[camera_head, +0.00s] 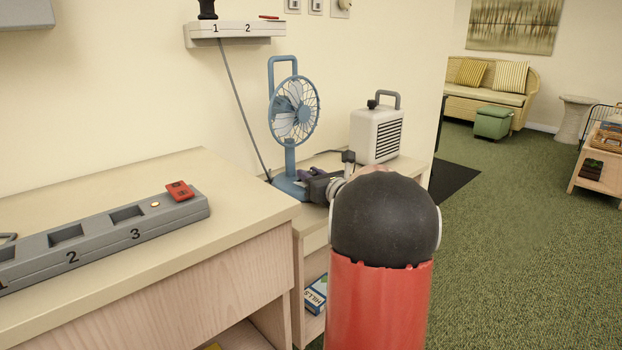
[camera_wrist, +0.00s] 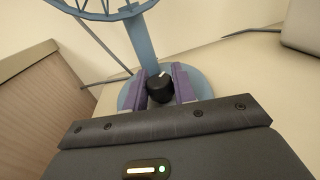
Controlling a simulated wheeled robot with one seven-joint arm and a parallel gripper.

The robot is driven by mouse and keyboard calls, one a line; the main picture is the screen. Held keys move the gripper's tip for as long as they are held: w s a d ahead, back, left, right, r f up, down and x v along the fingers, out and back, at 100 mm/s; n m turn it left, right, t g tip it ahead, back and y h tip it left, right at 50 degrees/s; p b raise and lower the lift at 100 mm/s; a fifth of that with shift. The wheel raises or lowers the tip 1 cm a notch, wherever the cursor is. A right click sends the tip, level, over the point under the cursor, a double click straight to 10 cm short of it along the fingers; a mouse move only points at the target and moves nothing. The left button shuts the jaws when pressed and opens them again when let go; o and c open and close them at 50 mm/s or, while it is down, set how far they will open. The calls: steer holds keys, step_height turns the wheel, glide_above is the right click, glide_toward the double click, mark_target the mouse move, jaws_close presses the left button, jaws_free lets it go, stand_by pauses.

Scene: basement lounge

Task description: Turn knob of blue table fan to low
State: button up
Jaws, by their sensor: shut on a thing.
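The blue table fan (camera_head: 292,115) stands on the lower wooden cabinet against the wall, with its round base (camera_head: 289,186) on the cabinet top. In the wrist view its blue post (camera_wrist: 141,45) rises behind the knob. The black knob (camera_wrist: 160,88) sits on the blue base and has a white pointer mark on its top edge. My gripper (camera_wrist: 160,86) is shut on the knob, with a purple finger on each side of it. In the head view my gripper (camera_head: 285,175) reaches the fan base from the right, and the knob is hidden there.
A white heater (camera_head: 377,135) stands right of the fan. A wooden counter (camera_head: 100,200) at left holds a grey numbered power strip (camera_head: 100,240) with a red switch (camera_head: 179,190). A wall strip (camera_head: 235,32) hangs above, its cord running down behind the fan. Open green carpet lies at right.

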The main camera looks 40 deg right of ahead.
steer(key=h+b, duration=0.1)
steer(key=m+h+b, duration=0.1)
steer(key=b, duration=0.1)
steer(key=shift+a+f, duration=0.15)
steer(key=shift+f, duration=0.2)
steer(key=shift+r+m+g+h+b, duration=0.15)
steer(key=shift+m+g+h+b, duration=0.15)
steer(key=shift+m+h+b, duration=0.35)
steer(key=shift+r+h+b, duration=0.15)
steer(key=shift+h+b, duration=0.1)
steer(key=shift+b, duration=0.15)
steer(key=o, duration=1)
steer(key=shift+c, duration=0.2)
